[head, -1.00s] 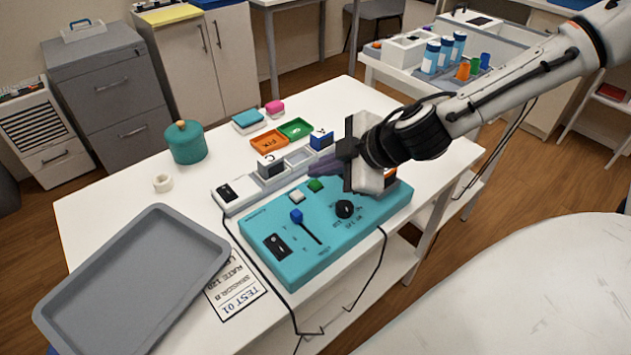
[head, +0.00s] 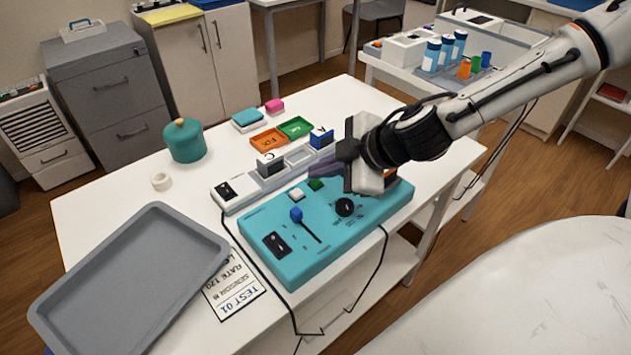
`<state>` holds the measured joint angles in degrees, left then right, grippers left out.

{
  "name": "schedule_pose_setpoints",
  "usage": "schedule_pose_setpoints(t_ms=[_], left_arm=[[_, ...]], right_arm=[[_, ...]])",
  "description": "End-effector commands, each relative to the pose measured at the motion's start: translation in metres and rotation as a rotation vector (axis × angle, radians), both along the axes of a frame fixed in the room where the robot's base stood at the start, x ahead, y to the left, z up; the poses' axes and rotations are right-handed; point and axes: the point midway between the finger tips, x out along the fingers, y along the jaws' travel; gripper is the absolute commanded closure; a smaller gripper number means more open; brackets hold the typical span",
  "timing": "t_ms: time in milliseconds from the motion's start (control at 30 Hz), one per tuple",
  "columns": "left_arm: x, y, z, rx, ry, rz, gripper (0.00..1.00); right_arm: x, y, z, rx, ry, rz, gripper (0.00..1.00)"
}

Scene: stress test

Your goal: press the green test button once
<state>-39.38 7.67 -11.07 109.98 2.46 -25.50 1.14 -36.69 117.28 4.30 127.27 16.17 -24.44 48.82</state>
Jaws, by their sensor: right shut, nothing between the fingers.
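The teal test box (head: 345,232) lies on the white table. On its top are a green button (head: 315,184), a white button (head: 297,194), a blue-tipped lever (head: 296,214), a black knob (head: 345,207) and a black switch (head: 277,244). My right gripper (head: 314,173) comes in from the right, shut and empty. Its purplish fingertips are just above and behind the green button in the picture; I cannot tell whether they touch it. The gripper body hides the box's far right corner, where a bit of orange shows. My left gripper is not in view.
Behind the box is a grey rack (head: 258,183) with blocks. Orange (head: 268,141) and green (head: 296,127) trays lie farther back. A cable hangs over the front edge.

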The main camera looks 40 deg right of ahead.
Motion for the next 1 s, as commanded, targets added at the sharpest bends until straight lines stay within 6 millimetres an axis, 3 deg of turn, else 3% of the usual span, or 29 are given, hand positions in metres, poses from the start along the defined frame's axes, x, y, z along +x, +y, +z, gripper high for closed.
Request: schedule_pose_setpoints(t_ms=[1000], left_arm=[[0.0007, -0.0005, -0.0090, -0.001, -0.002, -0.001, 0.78]], right_arm=[[0.0000, 0.0000, -0.0083, 0.001, 0.000, -0.001, 1.00]])
